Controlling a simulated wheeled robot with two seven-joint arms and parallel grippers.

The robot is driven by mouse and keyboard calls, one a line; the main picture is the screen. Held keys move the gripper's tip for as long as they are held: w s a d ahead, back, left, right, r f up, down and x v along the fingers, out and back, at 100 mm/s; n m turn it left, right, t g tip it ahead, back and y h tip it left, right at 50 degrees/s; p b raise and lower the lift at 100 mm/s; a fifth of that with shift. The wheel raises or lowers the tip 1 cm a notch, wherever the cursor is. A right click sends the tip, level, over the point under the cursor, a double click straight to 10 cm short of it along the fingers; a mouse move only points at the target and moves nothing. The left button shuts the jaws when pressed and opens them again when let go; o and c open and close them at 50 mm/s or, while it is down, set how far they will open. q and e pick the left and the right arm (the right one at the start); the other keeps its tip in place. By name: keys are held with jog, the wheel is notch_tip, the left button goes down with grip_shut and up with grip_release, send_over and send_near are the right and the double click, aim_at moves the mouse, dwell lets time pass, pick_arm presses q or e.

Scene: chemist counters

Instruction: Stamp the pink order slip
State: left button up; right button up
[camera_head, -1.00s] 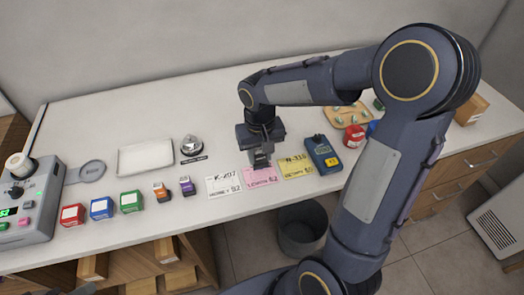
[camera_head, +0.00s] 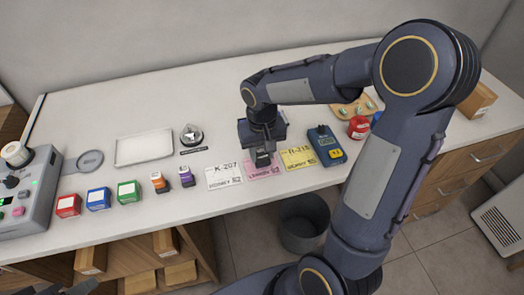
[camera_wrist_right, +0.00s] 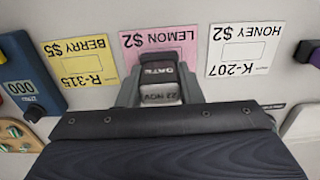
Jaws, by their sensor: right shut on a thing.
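The pink order slip (camera_head: 265,171), marked LEMON $2, lies flat on the counter between the white and yellow slips. It also shows in the right wrist view (camera_wrist_right: 185,30). My right gripper (camera_head: 263,158) is shut on a date stamp (camera_wrist_right: 158,72), whose faces read DATE and 22 NOV. It holds the stamp over the pink slip and covers part of it. I cannot tell whether the stamp touches the paper. Only dark parts show at the bottom left of the head view, and I cannot make out my left gripper's fingers.
The white K-207 slip (camera_head: 225,175) and yellow R-315 slip (camera_head: 299,158) flank the pink one. A blue numbering device (camera_head: 326,146) stands at the right. Several small coloured boxes, including a green one (camera_head: 129,191), stand left. An empty white tray (camera_head: 144,149) lies behind them.

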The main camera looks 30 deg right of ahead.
jog(key=shift+f+b, duration=0.5)
jog(key=shift+f, duration=0.1)
dwell(1.3)
notch_tip(320, 180, up, 7)
jog(key=p, duration=0.5)
jog(key=shift+r+p, duration=0.1)
jog(key=shift+p, duration=0.3)
dwell(0.5)
